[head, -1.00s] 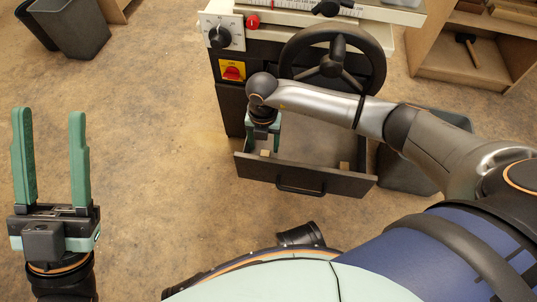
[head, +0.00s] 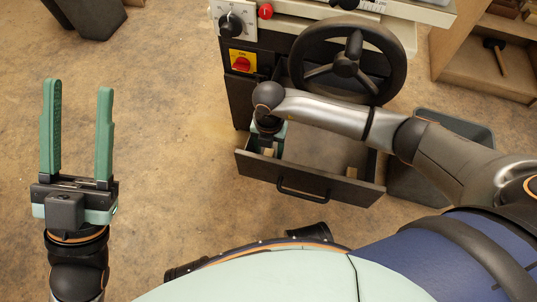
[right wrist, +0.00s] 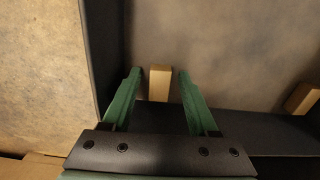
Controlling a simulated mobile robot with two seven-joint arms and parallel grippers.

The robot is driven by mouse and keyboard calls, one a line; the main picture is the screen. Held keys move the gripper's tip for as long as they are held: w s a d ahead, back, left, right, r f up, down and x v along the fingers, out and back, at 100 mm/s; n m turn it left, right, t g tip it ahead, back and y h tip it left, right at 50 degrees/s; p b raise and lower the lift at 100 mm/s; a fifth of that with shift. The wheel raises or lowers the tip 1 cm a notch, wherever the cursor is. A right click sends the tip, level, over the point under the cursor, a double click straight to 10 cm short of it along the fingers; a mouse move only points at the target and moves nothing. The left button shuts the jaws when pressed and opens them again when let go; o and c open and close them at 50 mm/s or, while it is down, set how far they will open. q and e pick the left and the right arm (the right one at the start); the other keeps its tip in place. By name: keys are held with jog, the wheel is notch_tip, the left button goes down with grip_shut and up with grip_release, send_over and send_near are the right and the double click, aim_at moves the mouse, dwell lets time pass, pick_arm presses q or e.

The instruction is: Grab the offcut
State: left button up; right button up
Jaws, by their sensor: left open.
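A small pale wooden offcut (head: 269,152) lies in the open drawer (head: 310,184), near its left wall. In the right wrist view this offcut (right wrist: 160,85) stands between my fingertips, with a gap on each side. My right gripper (head: 268,146) reaches down into the drawer; in the right wrist view its green fingers (right wrist: 160,74) are open and empty. A second wooden piece (head: 351,172) lies at the drawer's right side and also shows in the right wrist view (right wrist: 302,98). My left gripper (head: 78,87) is open and empty above the floor.
The drawer belongs to a machine with a black handwheel (head: 346,62) and a red-yellow switch (head: 242,63) above it. The drawer's walls stand close around my right gripper. A dark bin (head: 425,190) stands at the right.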

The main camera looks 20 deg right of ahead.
grip_shut()
dwell(0.4)
jog(key=shift+r, duration=0.1)
